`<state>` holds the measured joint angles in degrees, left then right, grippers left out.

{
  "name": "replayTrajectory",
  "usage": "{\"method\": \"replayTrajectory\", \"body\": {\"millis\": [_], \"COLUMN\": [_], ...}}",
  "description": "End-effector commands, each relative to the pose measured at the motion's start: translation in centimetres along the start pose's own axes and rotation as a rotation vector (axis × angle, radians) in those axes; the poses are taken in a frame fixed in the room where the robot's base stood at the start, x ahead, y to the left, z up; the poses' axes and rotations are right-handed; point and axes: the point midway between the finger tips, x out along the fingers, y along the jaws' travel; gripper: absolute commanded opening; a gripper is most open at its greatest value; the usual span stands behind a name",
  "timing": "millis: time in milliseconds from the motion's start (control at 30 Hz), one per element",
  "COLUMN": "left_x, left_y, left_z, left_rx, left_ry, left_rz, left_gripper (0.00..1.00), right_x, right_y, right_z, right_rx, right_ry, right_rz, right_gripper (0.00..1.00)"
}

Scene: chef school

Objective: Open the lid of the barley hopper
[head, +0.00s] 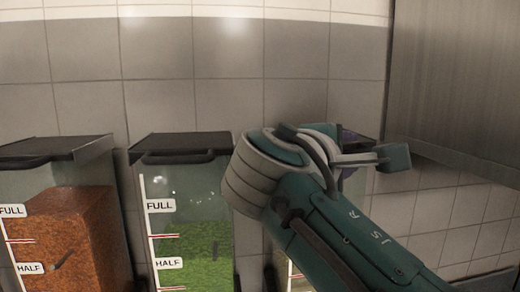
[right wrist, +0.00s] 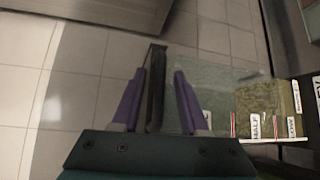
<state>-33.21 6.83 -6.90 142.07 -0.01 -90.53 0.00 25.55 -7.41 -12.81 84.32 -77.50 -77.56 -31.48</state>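The hopper at my right gripper has clear walls, a pale grain fill (right wrist: 265,98) and a dark lid (right wrist: 155,80). Letters that look like "EY" show at the right edge of the right wrist view. In the head view my right arm hides most of this hopper; a little fill (head: 300,280) shows below the arm. The lid looks closed. My right gripper (right wrist: 158,85) has its two purple fingers apart, one on each side of the lid's front edge, with gaps visible. In the head view its fingers (head: 350,140) are mostly hidden behind the wrist. My left gripper is out of view.
A hopper with green fill (head: 195,255) and a closed dark lid (head: 180,143) stands just left of my right arm. A hopper with red-brown fill (head: 75,240) stands further left. A metal cabinet (head: 460,80) hangs at upper right. Tiled wall (head: 200,60) lies behind.

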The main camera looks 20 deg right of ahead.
Motion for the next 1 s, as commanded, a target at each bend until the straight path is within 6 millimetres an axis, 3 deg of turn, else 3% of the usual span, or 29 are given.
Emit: {"method": "replayTrajectory", "body": {"millis": [33, 367, 1000], "left_x": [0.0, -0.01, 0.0], "left_y": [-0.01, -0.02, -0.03], "left_z": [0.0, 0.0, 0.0], "left_rx": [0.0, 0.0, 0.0], "left_ry": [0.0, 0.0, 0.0], "left_rz": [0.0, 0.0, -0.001], "left_gripper": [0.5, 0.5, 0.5], "right_x": [0.0, 0.02, 0.07], "right_y": [-0.01, -0.01, -0.06], "right_z": [0.0, 0.0, 0.0], "right_rx": [0.0, 0.0, -0.001], "right_ry": [0.0, 0.0, 0.0], "right_rz": [0.0, 0.0, -0.001], "right_gripper": [0.37, 0.0, 0.0]}}
